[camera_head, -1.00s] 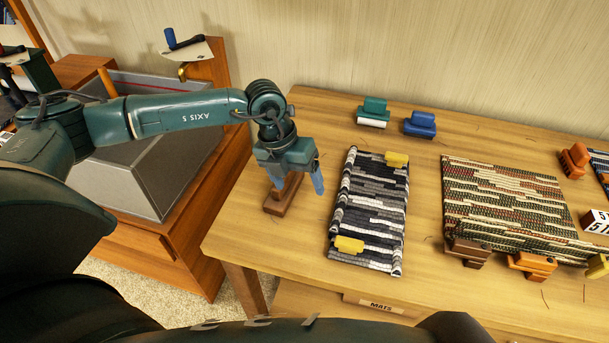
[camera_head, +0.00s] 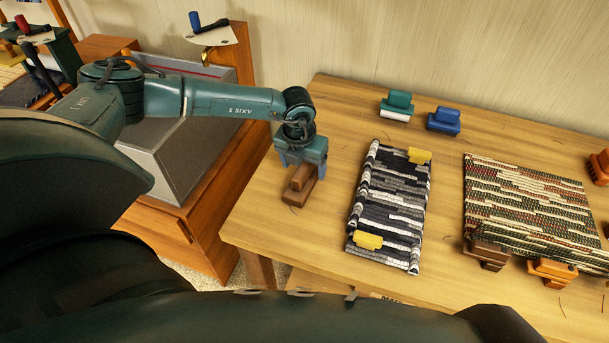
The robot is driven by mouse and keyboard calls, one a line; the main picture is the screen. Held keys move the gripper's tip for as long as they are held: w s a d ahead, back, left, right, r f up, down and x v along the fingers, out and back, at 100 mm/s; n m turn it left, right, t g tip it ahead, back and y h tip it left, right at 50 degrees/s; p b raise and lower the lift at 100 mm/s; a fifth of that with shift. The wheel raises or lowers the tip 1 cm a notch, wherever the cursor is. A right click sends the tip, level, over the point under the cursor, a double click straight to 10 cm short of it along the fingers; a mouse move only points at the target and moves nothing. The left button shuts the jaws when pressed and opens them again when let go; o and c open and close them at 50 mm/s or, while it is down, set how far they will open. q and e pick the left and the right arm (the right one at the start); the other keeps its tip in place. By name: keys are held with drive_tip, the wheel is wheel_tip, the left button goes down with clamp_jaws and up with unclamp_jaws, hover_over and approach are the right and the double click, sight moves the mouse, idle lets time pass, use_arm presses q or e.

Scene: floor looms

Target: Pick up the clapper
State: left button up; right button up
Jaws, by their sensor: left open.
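The clapper appears to be the brown wooden block with a raised grip (camera_head: 299,190), lying near the left edge of the wooden table (camera_head: 330,228). My left gripper (camera_head: 302,165) is open and empty, with its blue fingers pointing down. It is over the far end of the block, and the fingers look spread to either side of the grip. I cannot tell the height gap or whether they touch it. The block's far end is partly hidden by the gripper. My right gripper is not in view.
A rolled black-and-white mat (camera_head: 392,212) with yellow blocks lies to the right. A patterned mat (camera_head: 525,205) with brown and orange blocks is further right. Teal (camera_head: 397,106) and blue (camera_head: 444,121) blocks stand at the back. A grey bin (camera_head: 185,165) is to the left.

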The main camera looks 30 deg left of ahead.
use_arm(q)
drive_tip(key=f, duration=0.4)
drive_tip(key=shift+w, duration=0.25)
drive_tip(key=shift+c, duration=0.4)
drive_tip(key=shift+r, duration=0.1)
drive_tip(key=c, duration=1.1)
